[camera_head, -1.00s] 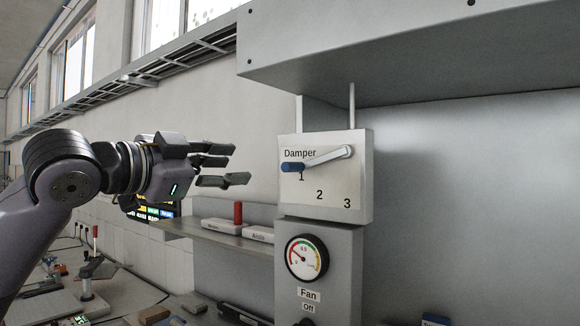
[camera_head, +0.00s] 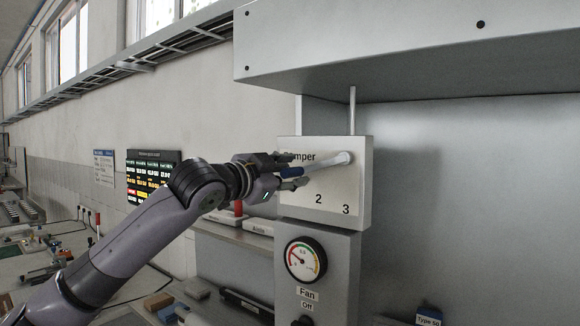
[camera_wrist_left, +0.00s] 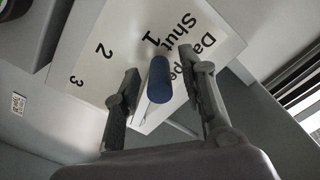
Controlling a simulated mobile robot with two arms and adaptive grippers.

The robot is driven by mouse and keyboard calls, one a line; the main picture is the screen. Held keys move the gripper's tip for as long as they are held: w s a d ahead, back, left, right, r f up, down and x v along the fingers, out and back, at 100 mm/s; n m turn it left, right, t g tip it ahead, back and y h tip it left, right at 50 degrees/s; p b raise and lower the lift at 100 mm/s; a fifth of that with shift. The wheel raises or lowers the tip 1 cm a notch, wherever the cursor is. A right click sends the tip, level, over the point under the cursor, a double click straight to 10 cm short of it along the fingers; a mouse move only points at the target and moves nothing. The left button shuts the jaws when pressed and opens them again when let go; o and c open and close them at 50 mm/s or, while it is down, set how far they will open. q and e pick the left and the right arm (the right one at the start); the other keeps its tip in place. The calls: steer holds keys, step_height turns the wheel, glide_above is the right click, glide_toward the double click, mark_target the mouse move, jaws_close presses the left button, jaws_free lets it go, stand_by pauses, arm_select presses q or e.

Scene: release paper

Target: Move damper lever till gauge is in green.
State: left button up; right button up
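The damper lever (camera_head: 335,160) is a pale bar on a white panel (camera_head: 350,190) marked 1, 2 and 3. Its blue handle (camera_head: 290,172) points left, near position 1. My left gripper (camera_head: 291,171) is at the handle, partly covering it and the label. In the left wrist view the blue handle (camera_wrist_left: 159,82) lies between the two open fingers (camera_wrist_left: 157,65), with gaps on both sides. The round gauge (camera_head: 305,259) below has a coloured arc, and its needle points to the left, outside the green part. My right gripper is not in view.
A metal hood (camera_head: 410,50) overhangs the panel. A grey shelf (camera_head: 232,234) with white boxes and a red object is below and left of the panel. A fan switch label (camera_head: 307,295) is under the gauge. A bench with several items is at lower left.

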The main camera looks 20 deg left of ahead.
arm_select(q)
steer(key=shift+c, duration=0.5)
jaws_close()
stand_by(0.5)
